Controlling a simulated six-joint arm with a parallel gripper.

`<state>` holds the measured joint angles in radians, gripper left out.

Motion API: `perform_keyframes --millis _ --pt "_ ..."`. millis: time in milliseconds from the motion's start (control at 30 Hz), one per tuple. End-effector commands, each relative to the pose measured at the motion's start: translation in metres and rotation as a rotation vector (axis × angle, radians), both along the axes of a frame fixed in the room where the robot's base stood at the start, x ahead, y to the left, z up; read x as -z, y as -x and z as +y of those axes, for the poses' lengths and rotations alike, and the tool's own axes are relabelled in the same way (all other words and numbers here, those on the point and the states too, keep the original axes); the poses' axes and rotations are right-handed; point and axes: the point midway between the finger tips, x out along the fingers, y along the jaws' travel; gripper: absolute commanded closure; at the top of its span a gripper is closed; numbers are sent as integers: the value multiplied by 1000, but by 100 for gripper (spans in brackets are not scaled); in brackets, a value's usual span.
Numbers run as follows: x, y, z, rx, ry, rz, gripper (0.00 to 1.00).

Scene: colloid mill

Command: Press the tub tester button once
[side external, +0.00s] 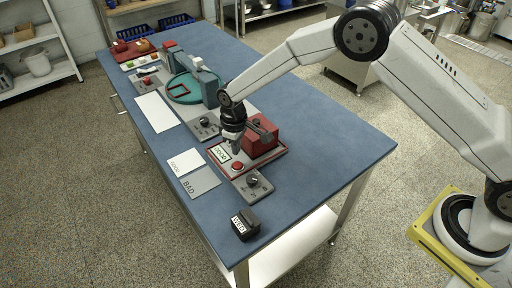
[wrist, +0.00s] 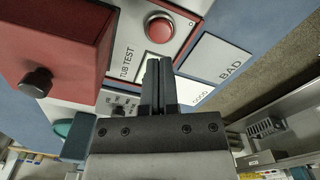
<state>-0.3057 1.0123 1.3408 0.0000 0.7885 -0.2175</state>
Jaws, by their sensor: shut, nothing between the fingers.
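The tub tester is a red box (side external: 262,138) on a red-edged grey plate. Its round red button (side external: 238,166) is on the plate near the front. The button also shows in the wrist view (wrist: 160,29), near the "TUB TEST" lettering. A pale display panel (side external: 222,152) with green lettering sits beside it, partly hidden by the fingers in the wrist view. My gripper (side external: 236,150) is shut and empty, pointing down over the plate close to the button. In the wrist view its fingertips (wrist: 158,64) appear just below the button, apart from it in the picture.
A grey box with a dark knob (side external: 252,184) stands in front of the tester, and a black labelled block (side external: 245,224) lies nearer the table end. GOOD (side external: 186,162) and BAD (side external: 199,181) mats lie left. The blue table's right side is clear.

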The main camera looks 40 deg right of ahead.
Motion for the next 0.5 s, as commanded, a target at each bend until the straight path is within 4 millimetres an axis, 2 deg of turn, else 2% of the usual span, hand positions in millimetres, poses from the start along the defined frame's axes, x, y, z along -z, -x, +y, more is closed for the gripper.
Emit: perform_keyframes --millis 500 --pt "-20 0 0 0 0 0 100"
